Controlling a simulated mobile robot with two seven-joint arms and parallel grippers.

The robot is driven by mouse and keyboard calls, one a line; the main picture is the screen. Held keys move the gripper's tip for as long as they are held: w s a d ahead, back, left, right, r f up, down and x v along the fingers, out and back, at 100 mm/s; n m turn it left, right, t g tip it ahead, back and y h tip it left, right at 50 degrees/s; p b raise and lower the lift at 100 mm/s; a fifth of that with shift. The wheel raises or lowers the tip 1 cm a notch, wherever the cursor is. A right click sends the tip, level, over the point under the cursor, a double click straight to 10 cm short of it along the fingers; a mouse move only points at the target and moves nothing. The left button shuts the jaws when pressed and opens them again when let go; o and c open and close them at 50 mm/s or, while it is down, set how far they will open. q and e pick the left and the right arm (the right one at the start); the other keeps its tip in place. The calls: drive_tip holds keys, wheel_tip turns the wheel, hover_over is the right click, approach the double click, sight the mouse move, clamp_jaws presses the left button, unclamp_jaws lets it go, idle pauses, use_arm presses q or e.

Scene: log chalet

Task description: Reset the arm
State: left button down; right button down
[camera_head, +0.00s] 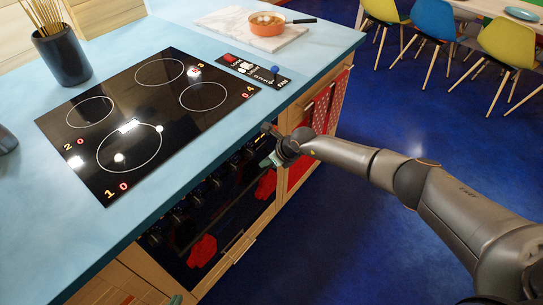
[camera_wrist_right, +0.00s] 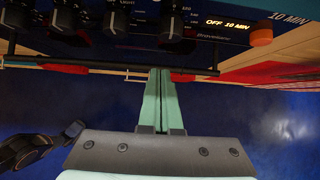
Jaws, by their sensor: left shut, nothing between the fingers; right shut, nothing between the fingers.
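My right gripper (camera_head: 268,161) hangs at the end of my right arm, which comes in from the right side of the head view. It is beside the counter's front edge, in front of the oven. In the right wrist view its teal fingers (camera_wrist_right: 162,100) are together with nothing between them, pointing toward the oven front. Of my left gripper (camera_head: 176,299) only a small teal sliver shows at the bottom edge of the head view; the rest is out of frame. A dark jointed part of mine shows at the lower left of the right wrist view.
The blue counter (camera_head: 195,35) holds a black cooktop (camera_head: 150,115), an orange pot (camera_head: 267,29) on a marble board and a dark utensil holder (camera_head: 62,58). The oven (camera_head: 205,205) has knobs and a bar handle (camera_wrist_right: 100,67). Blue floor is open at right; chairs (camera_head: 433,18) stand behind.

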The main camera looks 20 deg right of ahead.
drive_tip(key=shift+v, duration=1.85)
drive_tip(key=s+a+r+m+t+y, duration=0.2)
drive_tip(key=s+a+m+y, duration=0.2)
drive_tip(key=s+a+m, duration=0.4)
drive_tip(key=s+a+r+m+t+y, duration=0.2)
drive_tip(key=s+a+m+y, duration=0.3)
drive_tip(key=a+m, duration=0.3)
drive_tip(key=s+d+f+m+h, duration=0.5)
drive_tip(key=s+d+m, duration=0.3)
drive_tip(key=m, duration=0.4)
drive_tip(key=s+d+f+m+h, duration=0.5)
drive_tip(key=s+d+m, duration=0.4)
drive_tip(key=m, duration=0.4)
drive_tip(key=shift+s+f+h, duration=0.3)
drive_tip(key=shift+f, duration=0.5)
drive_tip(key=shift+d, duration=0.15)
